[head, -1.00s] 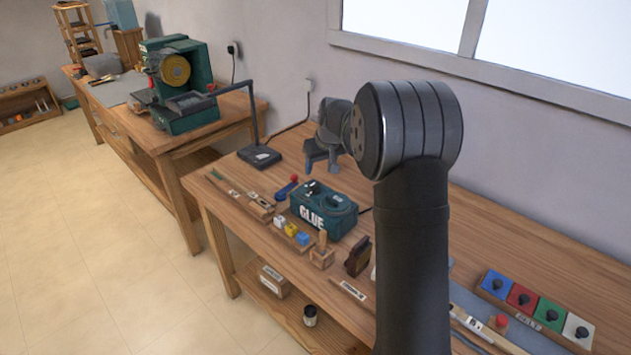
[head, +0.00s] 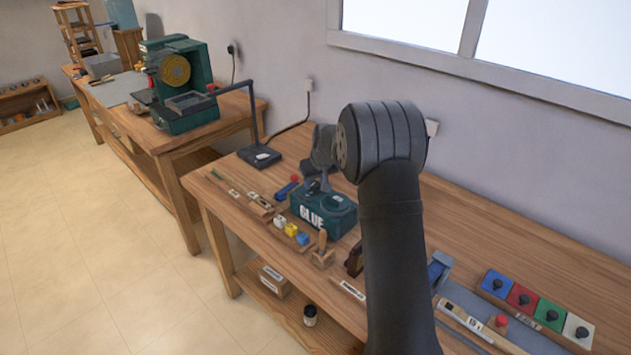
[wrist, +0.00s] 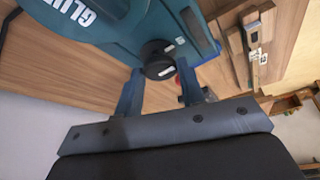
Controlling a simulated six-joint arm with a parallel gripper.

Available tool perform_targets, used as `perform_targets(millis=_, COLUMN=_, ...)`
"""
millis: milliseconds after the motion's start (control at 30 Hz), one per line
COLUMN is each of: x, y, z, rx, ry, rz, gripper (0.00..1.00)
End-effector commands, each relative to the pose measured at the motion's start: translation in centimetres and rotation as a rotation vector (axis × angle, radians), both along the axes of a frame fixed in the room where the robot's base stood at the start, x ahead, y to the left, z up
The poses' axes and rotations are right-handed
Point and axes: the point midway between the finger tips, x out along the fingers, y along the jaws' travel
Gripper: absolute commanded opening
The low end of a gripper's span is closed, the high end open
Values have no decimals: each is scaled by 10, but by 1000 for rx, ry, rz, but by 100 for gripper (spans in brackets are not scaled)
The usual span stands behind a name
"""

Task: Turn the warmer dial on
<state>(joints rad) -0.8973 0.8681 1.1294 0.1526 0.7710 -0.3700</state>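The glue warmer is a dark green box (head: 322,222) with "GLUE" on its front and a round top, on the near bench. It fills the upper left of the wrist view (wrist: 110,28). Its black dial (wrist: 158,60) carries a pale mark and sits ahead of my gripper, between the lines of the two fingers. My gripper (wrist: 158,88) is open, with one finger on each side and nothing seen held. In the head view my gripper (head: 315,184) is just above the warmer's back left. Whether the fingers touch the dial cannot be told.
A black stand with a bent arm (head: 260,155) is behind left of the warmer. Small colored blocks (head: 291,230) and a wooden-handled tool (head: 322,250) lie in front. Colored button boxes (head: 535,305) stand at right. The bench's back right is clear.

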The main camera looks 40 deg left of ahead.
Motion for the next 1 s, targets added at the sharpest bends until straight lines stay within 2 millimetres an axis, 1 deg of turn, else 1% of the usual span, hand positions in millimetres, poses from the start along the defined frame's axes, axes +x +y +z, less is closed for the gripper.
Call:
perform_targets(millis=33, x=0, y=0, z=0, rx=0, ry=0, rz=0, gripper=26)
perform_targets(millis=100, x=0, y=0, z=0, rx=0, ry=0, rz=0, gripper=12)
perform_targets(millis=367, x=0, y=0, z=0, rx=0, ry=0, rz=-16, gripper=11)
perform_targets(millis=567, x=-1, y=0, z=0, rx=0, ry=0, rz=-93, gripper=11)
perform_targets(millis=767, x=-2, y=2, z=0, rx=1, ry=-1, rz=-241, gripper=11)
perform_targets(millis=1000, x=-4, y=3, z=0, rx=-1, ry=-2, rz=-464, gripper=11)
